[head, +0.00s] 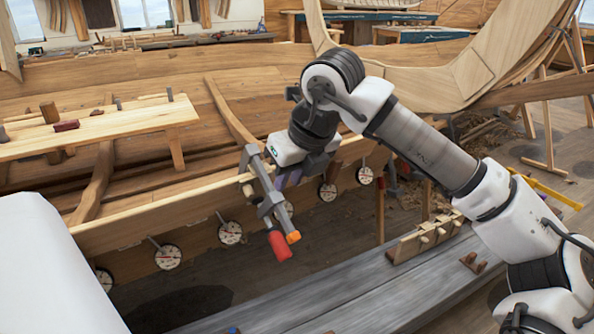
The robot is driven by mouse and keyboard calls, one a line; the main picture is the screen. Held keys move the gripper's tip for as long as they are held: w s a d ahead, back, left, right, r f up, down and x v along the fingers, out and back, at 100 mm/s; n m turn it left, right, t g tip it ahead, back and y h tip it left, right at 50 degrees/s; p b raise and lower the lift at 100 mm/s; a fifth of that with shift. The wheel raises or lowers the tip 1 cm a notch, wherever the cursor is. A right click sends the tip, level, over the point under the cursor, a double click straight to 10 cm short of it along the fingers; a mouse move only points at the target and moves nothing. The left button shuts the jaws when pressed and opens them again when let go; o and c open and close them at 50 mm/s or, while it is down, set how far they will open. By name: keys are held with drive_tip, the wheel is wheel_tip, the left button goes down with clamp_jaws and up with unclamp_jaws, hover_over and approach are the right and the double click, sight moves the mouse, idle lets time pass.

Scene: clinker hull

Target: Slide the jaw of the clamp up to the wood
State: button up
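A grey bar clamp (263,178) hangs over the top edge of the wooden hull side (215,190), its bar slanting down to the right. Its upper jaw is at the inner side of the edge. Its sliding jaw (271,204), with a red handle (279,246), sits lower on the bar, outside the hull, apart from the wood's top edge as far as I can see. The bar ends in an orange tip (293,237). My gripper (288,180) is right behind the clamp bar, close to the sliding jaw. Its fingertips are mostly hidden, so contact is unclear.
Several round white tags (230,233) hang along the hull side. A grey plank bench (380,290) with a wooden rack (424,238) stands below right. A plank (100,130) with small tools lies across the hull at left. Floor between hull and bench is open.

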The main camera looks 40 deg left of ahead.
sight(279, 201)
drive_tip(key=shift+h, duration=0.3)
drive_tip(key=b+x, duration=0.2)
drive_tip(key=x, duration=0.2)
drive_tip(key=w+b+x, duration=0.1)
drive_tip(key=b+x, duration=0.2)
drive_tip(key=x, duration=0.2)
drive_tip(key=w+b+x, duration=0.1)
drive_tip(key=b+x, duration=0.1)
drive_tip(key=x, duration=0.2)
drive_tip(key=shift+d+f+b, duration=0.25)
drive_tip(key=shift+d+b, duration=0.05)
drive_tip(key=shift+b, duration=0.05)
drive_tip(key=shift+w, duration=0.1)
drive_tip(key=shift+w+a+r+p, duration=0.1)
drive_tip(key=shift+a+r+p, duration=0.15)
drive_tip(key=shift+a, duration=0.2)
drive_tip(key=shift+w+a+r+p, duration=0.1)
drive_tip(key=shift+a+r+p, duration=0.1)
drive_tip(key=shift+a, duration=0.2)
drive_tip(key=shift+c, duration=0.4)
drive_tip(key=shift+w+a, duration=0.1)
drive_tip(key=shift+a, duration=0.2)
drive_tip(key=shift+w+a+r+t+p, duration=0.2)
drive_tip(key=shift+a+p, duration=0.15)
drive_tip(key=shift+a, duration=0.2)
drive_tip(key=shift+w+a+r+t+p, duration=0.1)
drive_tip(key=shift+a+r+p, duration=0.15)
drive_tip(key=shift+a, duration=0.3)
drive_tip(key=shift+f, duration=0.15)
